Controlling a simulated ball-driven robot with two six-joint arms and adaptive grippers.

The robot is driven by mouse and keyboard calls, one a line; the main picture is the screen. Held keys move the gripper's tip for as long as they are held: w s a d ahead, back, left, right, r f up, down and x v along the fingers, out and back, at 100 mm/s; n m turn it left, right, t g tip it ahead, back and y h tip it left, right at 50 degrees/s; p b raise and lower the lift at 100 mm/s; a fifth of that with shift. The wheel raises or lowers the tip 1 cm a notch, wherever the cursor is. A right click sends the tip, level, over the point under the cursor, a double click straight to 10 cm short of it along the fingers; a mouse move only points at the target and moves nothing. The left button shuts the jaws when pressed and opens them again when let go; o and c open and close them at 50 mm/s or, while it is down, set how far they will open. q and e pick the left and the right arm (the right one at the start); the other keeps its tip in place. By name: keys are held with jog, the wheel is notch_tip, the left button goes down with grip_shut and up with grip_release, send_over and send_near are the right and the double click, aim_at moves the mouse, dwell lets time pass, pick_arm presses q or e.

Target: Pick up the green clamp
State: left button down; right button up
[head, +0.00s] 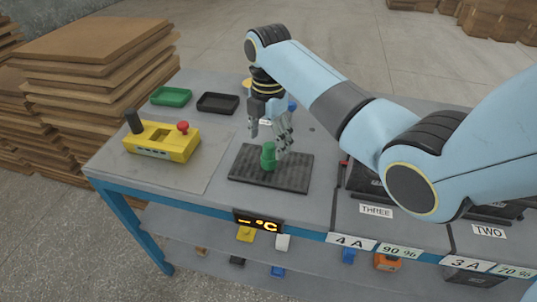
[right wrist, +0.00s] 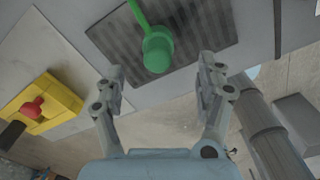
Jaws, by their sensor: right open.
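The green clamp (head: 268,157) stands on a dark ribbed mat (head: 245,176) on the grey table. In the right wrist view the clamp (right wrist: 157,50) shows a round green end and a thin bar running up to the picture's top edge. My right gripper (head: 270,137) points down, just above and around the top of the clamp in the head view. In the right wrist view its fingers (right wrist: 162,80) are spread, with the clamp beyond the tips and roughly centred between them. Nothing is held. My left gripper is not in view.
A yellow box (head: 165,143) with a red button and a dark post stands left of the mat. A green tray (head: 171,96) and a black tray (head: 218,103) lie behind. Dark holders with a "THREE" label (head: 376,211) are at right. The table is clear around the mat's left side.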

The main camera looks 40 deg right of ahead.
aim_at(269, 145)
jog(key=f, duration=0.4)
jog(key=shift+w+d+f, duration=0.15)
jog(key=shift+d+f, duration=0.15)
jog(key=shift+f, duration=0.35)
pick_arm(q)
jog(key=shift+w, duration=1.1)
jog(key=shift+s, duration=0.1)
pick_arm(e)
jog(key=shift+c, duration=0.2)
jog(key=c, duration=0.5)
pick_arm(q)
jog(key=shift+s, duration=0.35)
pick_arm(e)
jog(key=c, duration=0.7)
jog(key=shift+r, duration=0.2)
jog(key=shift+c, duration=0.2)
